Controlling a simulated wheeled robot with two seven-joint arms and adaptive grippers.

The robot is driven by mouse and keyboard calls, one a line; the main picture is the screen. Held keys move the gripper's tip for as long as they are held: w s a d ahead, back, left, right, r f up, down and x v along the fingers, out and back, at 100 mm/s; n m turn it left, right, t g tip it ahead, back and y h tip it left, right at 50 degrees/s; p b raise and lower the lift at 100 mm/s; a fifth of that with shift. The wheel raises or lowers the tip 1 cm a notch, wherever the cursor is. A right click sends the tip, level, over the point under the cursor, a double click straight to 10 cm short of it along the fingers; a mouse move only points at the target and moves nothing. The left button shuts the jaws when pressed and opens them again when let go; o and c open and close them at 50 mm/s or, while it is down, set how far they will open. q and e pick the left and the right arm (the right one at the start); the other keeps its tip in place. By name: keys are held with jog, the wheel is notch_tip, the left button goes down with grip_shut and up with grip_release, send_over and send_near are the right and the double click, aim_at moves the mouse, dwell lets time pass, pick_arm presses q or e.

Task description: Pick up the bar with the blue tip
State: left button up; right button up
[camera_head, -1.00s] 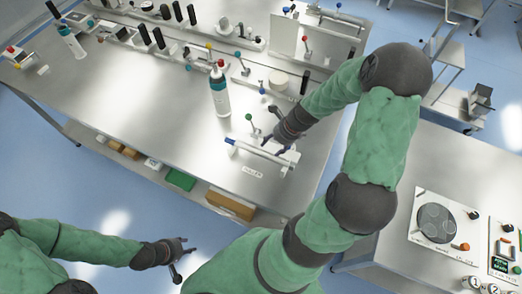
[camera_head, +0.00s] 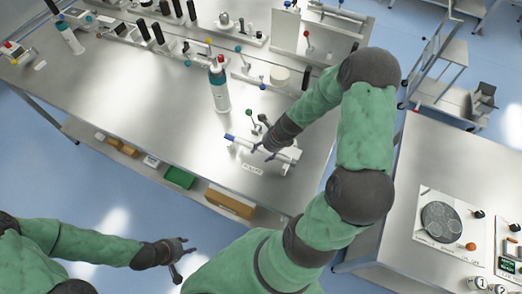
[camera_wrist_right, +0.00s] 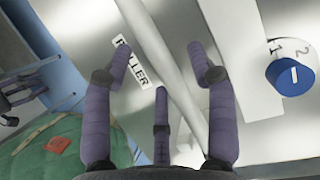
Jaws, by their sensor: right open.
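The bar with the blue tip (camera_head: 236,140) lies on a pale fixture on the metal table, its blue end at the left. My right gripper (camera_head: 262,151) is open over the bar's middle. In the right wrist view the white bar (camera_wrist_right: 160,53) runs diagonally between the spread fingers of my right gripper (camera_wrist_right: 160,65). The blue tip is out of that view, and I cannot tell whether the fingers touch the bar. My left gripper (camera_head: 181,258) is open and empty, away from the table at the lower left.
A "ROLLER" label (camera_wrist_right: 132,68) lies beside the bar. A blue knob (camera_wrist_right: 290,75) with numbers 1 and 2 is at the right of the wrist view. A white and teal bottle (camera_head: 219,90) stands behind the bar. The table (camera_head: 150,95) is clear left of the bottle.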

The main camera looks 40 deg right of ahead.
grip_shut()
jog(key=shift+r, duration=0.1)
